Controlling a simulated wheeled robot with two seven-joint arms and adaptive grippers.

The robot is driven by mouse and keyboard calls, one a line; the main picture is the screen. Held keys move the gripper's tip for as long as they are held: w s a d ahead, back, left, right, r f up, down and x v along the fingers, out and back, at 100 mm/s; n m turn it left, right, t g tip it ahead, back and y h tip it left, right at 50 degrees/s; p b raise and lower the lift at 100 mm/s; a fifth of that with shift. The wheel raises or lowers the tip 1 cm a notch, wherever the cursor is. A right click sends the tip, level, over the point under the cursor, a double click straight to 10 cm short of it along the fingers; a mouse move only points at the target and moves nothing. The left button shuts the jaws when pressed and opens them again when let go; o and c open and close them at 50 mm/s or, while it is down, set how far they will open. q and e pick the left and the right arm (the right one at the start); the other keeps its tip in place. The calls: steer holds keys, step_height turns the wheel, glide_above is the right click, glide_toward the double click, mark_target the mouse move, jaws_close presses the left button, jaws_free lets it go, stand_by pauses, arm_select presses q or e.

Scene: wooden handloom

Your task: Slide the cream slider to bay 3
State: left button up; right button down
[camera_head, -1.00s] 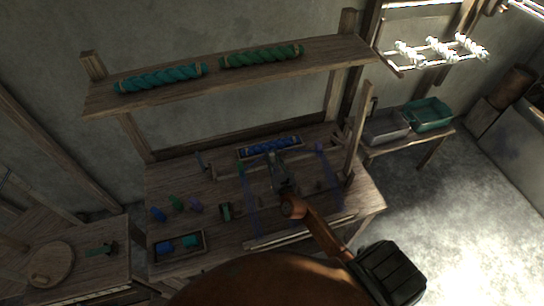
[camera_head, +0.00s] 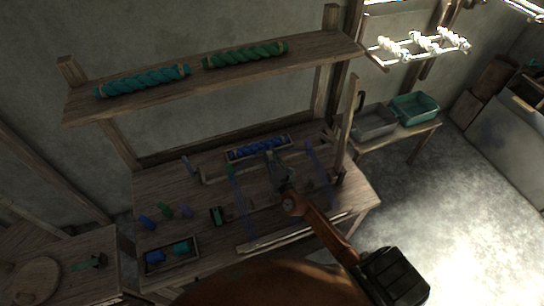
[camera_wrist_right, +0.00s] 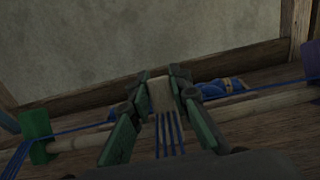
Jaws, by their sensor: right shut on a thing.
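In the right wrist view my right gripper (camera_wrist_right: 162,100) is shut on the cream slider (camera_wrist_right: 160,92), a pale block with several blue threads hanging from it. The slider sits at the pale wooden rod (camera_wrist_right: 80,141), with a green block (camera_wrist_right: 38,130) on the rod to the left. In the head view the right gripper (camera_head: 272,160) is over the loom table (camera_head: 350,200), right of the green block (camera_head: 231,172). The slider is too small and covered to make out there. Bay marks cannot be told. My left gripper is not in view.
A tray of blue yarn (camera_head: 258,148) lies just behind the gripper. Blue thread sheets stand on both sides of it. A small box (camera_head: 172,268) and coloured pieces lie at the table's left. A shelf (camera_head: 200,86) with two teal-green skeins hangs above.

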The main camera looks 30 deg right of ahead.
steer(key=shift+a, duration=0.1)
steer(key=c, duration=2.1)
jaws_free()
steer(key=o, duration=0.3)
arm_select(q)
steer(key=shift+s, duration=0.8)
arm_select(e)
steer(key=shift+o, duration=0.2)
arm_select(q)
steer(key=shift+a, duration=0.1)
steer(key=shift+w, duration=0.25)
arm_select(e)
steer(key=s+a, duration=0.1)
steer(key=s, duration=1)
steer(key=shift+s+a, duration=0.4)
